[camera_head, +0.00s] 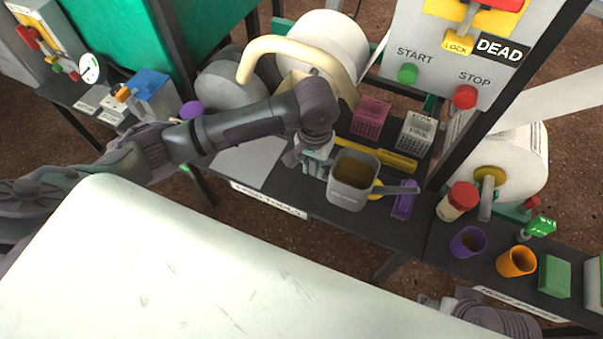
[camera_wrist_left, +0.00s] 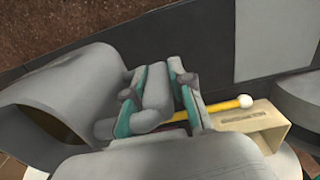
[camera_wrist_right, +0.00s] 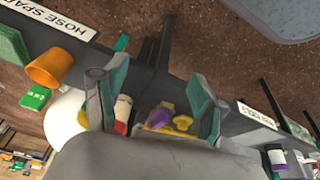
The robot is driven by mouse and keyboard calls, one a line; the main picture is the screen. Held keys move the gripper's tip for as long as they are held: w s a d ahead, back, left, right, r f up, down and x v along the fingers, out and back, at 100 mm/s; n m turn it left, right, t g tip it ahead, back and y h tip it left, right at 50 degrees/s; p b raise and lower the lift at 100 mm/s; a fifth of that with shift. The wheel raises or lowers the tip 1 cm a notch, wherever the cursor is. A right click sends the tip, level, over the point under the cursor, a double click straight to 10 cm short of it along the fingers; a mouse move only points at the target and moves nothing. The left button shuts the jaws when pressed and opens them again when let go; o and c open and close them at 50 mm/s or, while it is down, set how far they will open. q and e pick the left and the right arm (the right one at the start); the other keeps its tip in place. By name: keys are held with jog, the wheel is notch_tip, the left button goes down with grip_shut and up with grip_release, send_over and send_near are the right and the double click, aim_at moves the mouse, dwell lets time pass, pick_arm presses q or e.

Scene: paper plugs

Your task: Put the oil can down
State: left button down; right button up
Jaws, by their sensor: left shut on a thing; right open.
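The oil can is a grey, open-topped jug with brown inside and a spout pointing right. In the head view the oil can (camera_head: 347,196) is over the dark tool shelf (camera_head: 290,190). I cannot tell whether its base touches the shelf. My left gripper (camera_head: 318,158) is shut on it at its left side. In the left wrist view the can (camera_wrist_left: 45,85) fills the left, beside the closed-in fingers of my left gripper (camera_wrist_left: 165,98). My right gripper (camera_wrist_right: 155,100) is open and empty; only a part of it shows at the bottom of the head view.
On the shelf near the can are a yellow tool (camera_head: 398,162), a purple block (camera_head: 404,206), a pink basket (camera_head: 371,115) and a white basket (camera_head: 416,133). A red-capped jar (camera_head: 458,200), purple cup (camera_head: 467,243) and orange cup (camera_head: 516,262) stand to the right. A pale surface (camera_head: 200,280) fills the foreground.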

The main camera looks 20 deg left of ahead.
pick_arm(q)
jog(key=a+f, duration=0.1)
jog(key=a, duration=0.1)
jog(key=w+a+f+b, duration=0.1)
jog(key=a+f, duration=0.1)
jog(key=w+a+f+b, duration=0.1)
jog(key=a, duration=0.1)
jog(key=shift+w+a+f, duration=0.2)
jog(key=shift+a+f, duration=0.05)
jog(key=shift+a, duration=0.15)
jog(key=shift+a+f, duration=0.2)
notch_tip(320, 180, down, 4)
jog(key=shift+r+b, duration=0.2)
jog(key=shift+b, duration=0.8)
pick_arm(e)
jog(key=w+a+r+t+y, duration=0.1)
jog(key=w+a+r+t, duration=0.1)
jog(key=w+t, duration=0.2)
jog(key=w+a+r+t+y, duration=0.1)
jog(key=w+a+r+t, duration=0.1)
jog(key=w, duration=0.7)
jog(key=r+t, duration=0.1)
jog(key=t, duration=0.1)
jog(key=shift+a+r+t, duration=0.15)
jog(key=shift+a+t, duration=0.1)
jog(key=shift+t, duration=0.05)
